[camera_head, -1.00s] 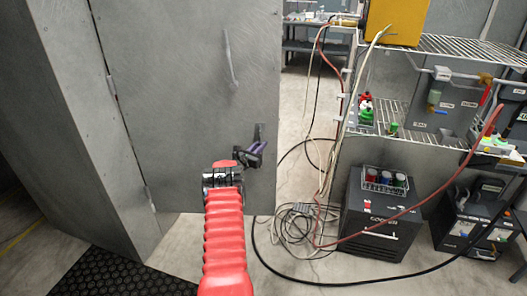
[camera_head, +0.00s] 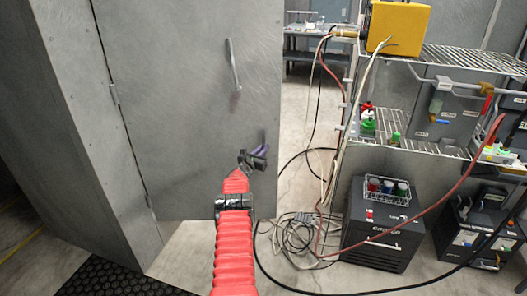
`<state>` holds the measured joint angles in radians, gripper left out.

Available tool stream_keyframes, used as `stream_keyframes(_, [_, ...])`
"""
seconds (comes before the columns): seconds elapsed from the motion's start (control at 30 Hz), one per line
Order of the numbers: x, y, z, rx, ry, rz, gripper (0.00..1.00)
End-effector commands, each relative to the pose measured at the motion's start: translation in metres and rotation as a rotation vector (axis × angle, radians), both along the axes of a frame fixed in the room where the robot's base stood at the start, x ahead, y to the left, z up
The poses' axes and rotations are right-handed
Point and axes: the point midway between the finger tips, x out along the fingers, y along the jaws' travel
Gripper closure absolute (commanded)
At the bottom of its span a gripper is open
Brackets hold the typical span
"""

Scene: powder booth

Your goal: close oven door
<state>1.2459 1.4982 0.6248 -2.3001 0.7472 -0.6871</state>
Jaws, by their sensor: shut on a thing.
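The grey metal oven door (camera_head: 180,100) fills the left and centre of the view, hinged on its left side at the oven body (camera_head: 50,110). It stands open, at an angle to the oven's side. A vertical bar handle (camera_head: 233,65) is on its upper part. My gripper (camera_head: 259,152) is low on the door near its free right edge, well below that bar. It is shut on a small part there, mostly hidden by the fingers; I cannot tell its exact shape. My red arm reaches up to it from below.
A wire shelf (camera_head: 455,48) with a yellow box (camera_head: 398,28) stands right of the door. A black cabinet (camera_head: 383,238) carries a basket of cans. Cables (camera_head: 300,236) lie on the floor by the door. A black mat (camera_head: 100,280) is at lower left.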

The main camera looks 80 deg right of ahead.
Motion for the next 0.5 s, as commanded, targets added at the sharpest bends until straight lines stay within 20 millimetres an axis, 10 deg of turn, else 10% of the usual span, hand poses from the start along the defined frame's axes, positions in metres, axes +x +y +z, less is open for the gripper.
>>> stream_keyframes(0.17, [0.0066,0.0014,-0.0015,0.003,0.001,0.009,1.00])
stream_keyframes(0.2, [0.0067,0.0014,-0.0016,0.004,0.002,0.009,0.85])
stream_keyframes(0.5, [0.0040,0.0011,-0.0010,0.002,0.001,0.005,0.67])
